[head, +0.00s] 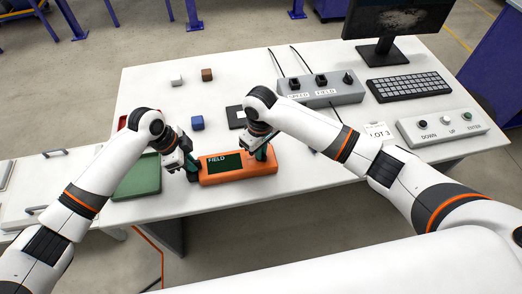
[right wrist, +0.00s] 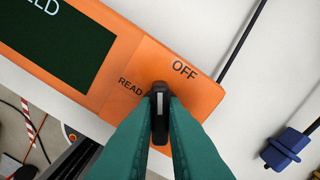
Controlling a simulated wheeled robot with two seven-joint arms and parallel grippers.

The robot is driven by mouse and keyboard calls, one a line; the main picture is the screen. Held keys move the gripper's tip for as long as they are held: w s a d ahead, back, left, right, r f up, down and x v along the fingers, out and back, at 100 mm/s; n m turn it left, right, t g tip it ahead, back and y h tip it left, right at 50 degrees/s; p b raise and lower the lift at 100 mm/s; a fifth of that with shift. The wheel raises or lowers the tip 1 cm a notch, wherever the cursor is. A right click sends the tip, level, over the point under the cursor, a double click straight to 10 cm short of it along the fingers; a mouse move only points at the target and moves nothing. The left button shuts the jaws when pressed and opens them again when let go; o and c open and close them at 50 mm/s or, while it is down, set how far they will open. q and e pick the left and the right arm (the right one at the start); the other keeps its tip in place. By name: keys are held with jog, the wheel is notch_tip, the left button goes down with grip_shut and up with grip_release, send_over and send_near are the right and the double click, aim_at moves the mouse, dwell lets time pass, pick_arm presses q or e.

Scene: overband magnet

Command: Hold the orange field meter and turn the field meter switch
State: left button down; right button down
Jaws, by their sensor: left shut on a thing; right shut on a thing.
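The orange field meter (head: 238,178) lies on the white table, its dark screen marked FIELD. My left gripper (head: 189,170) is shut on the meter's left end. My right gripper (head: 262,153) is over the meter's right end. In the right wrist view, its green fingers (right wrist: 160,125) are shut on the black field meter switch (right wrist: 159,95). The switch's white mark points up in that picture, between the READ and OFF labels.
A green tray (head: 137,178) is left of the meter. A button panel (head: 440,126), keyboard (head: 408,85) and monitor (head: 397,18) are at the right. The table's front edge is close.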

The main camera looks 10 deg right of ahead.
jog(key=shift+n, duration=0.7)
jog(key=shift+n, duration=1.4)
jog(key=shift+n, duration=1.4)
jog(key=shift+n, duration=1.4)
